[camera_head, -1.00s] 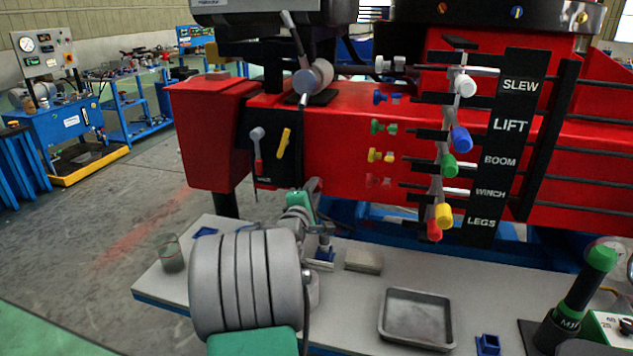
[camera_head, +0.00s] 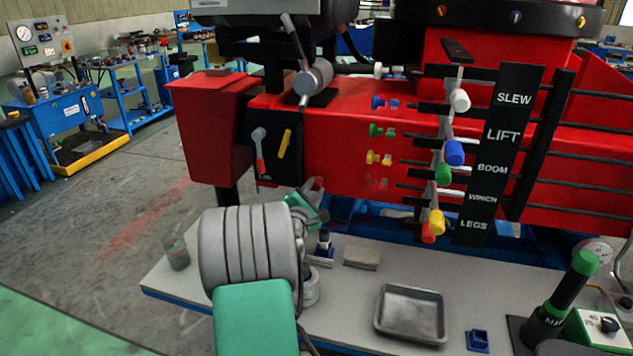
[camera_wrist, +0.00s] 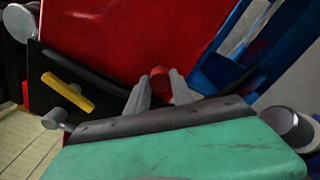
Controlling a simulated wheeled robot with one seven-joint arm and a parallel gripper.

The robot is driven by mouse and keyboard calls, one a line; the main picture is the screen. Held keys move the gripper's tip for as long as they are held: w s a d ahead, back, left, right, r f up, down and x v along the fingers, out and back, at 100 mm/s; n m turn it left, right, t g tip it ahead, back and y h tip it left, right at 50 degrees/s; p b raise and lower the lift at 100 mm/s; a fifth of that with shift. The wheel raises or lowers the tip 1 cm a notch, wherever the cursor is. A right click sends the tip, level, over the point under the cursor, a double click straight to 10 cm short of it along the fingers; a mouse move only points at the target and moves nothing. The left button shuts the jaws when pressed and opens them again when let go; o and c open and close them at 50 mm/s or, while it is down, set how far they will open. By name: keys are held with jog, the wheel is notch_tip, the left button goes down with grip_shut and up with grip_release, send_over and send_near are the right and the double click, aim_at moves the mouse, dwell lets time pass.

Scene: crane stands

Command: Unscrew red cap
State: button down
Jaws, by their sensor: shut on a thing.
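The red cap (camera_wrist: 159,78) shows in the wrist view as a small round red piece between my fingertips. My gripper (camera_wrist: 162,88) is shut on it, with one grey finger on each side. In the head view my gripper (camera_head: 316,187) is in front of the lower edge of the red crane body, left of the column of coloured fittings. I cannot make out the cap there. A faint red fitting (camera_head: 378,183) sits below the yellow fitting (camera_head: 379,158), hard to see against the red body.
A yellow lever (camera_head: 284,143) is left of my gripper.

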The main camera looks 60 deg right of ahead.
jog(key=n+p, duration=0.4)
jog(key=shift+r, duration=0.1)
jog(key=shift+f+n, duration=0.2)
jog(key=shift+n, duration=0.2)
jog(key=c, duration=1)
grip_release()
jog(key=shift+c, duration=0.2)
jog(key=shift+r, duration=0.1)
jog(key=shift+c, duration=0.7)
